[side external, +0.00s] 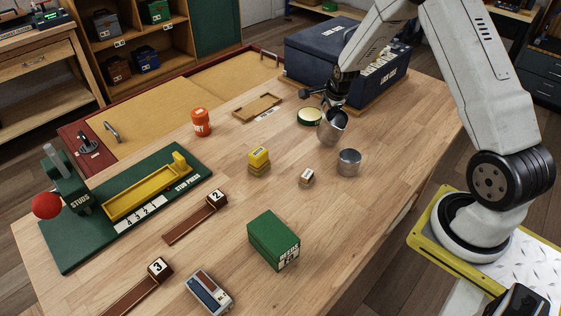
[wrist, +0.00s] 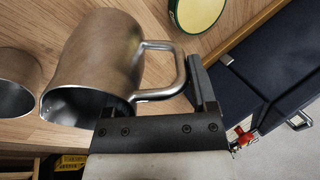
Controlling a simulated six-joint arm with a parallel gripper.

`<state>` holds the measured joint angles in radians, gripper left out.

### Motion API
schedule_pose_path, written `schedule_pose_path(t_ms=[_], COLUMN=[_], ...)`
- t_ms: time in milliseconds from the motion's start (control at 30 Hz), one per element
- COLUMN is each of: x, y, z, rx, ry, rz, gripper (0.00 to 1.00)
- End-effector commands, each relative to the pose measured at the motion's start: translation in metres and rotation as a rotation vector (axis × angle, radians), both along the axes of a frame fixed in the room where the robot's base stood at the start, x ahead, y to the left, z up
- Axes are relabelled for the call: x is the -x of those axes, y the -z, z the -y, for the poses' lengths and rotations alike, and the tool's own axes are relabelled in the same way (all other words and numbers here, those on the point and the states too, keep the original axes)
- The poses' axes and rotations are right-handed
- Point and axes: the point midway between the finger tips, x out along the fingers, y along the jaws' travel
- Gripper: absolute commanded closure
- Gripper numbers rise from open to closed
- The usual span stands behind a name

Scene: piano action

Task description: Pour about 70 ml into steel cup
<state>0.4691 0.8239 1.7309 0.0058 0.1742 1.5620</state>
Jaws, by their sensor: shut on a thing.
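The steel cup (side external: 349,162) stands upright on the wooden table, and part of it shows at the left edge of the wrist view (wrist: 16,82). A metal pitcher (side external: 330,130) with a loop handle is held above the table, just behind and left of the cup. My gripper (side external: 334,104) is shut on the pitcher's handle, which shows in the wrist view (wrist: 178,75). The pitcher looks tilted, and its dark opening shows in the wrist view (wrist: 85,106). I see no stream between pitcher and cup. The liquid level in either is not visible.
A round green-rimmed tin (side external: 309,117) lies behind the pitcher. A large dark blue case (side external: 310,57) stands at the back. A small labelled block (side external: 307,177), a yellow block stack (side external: 258,161) and a green box (side external: 273,240) stand left and in front of the cup.

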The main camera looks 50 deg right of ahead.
Motion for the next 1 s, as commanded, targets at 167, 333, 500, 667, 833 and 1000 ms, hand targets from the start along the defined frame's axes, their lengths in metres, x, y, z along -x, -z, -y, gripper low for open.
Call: schedule_pose_path(t_ms=[167, 333, 500, 667, 833, 1000], x=[-0.006, -0.010, -0.014, -0.018, -0.022, -0.025], y=[0.003, 0.006, 0.010, 0.013, 0.017, 0.021], z=[0.003, 0.005, 0.007, 0.009, 0.011, 0.013], rx=[-0.023, -0.046, -0.070, -0.091, -0.114, -0.135], ry=[0.000, 0.000, 0.000, 0.000, 0.000, 0.000], rz=[-0.046, -0.092, -0.138, -0.180, -0.226, -0.269], gripper=[1.00, 1.00, 1.00, 1.00, 1.00, 1.00])
